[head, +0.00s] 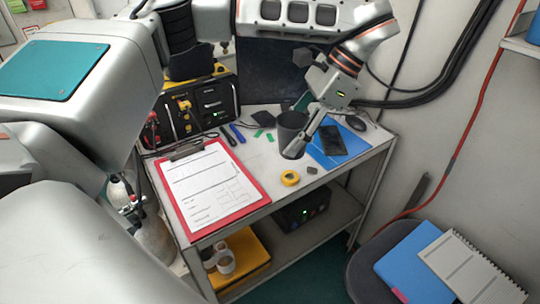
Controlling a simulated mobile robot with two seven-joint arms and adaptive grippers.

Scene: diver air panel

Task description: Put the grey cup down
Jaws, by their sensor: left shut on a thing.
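The other finger is hard to make out. I cannot tell whether the cup's base touches the table top or hangs just above it. My right gripper is not in view.
A red clipboard (258,198) lies left of the cup. A yellow tape roll (290,178) is just in front. A blue folder (326,160) with a black phone (331,140) lies to the right.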

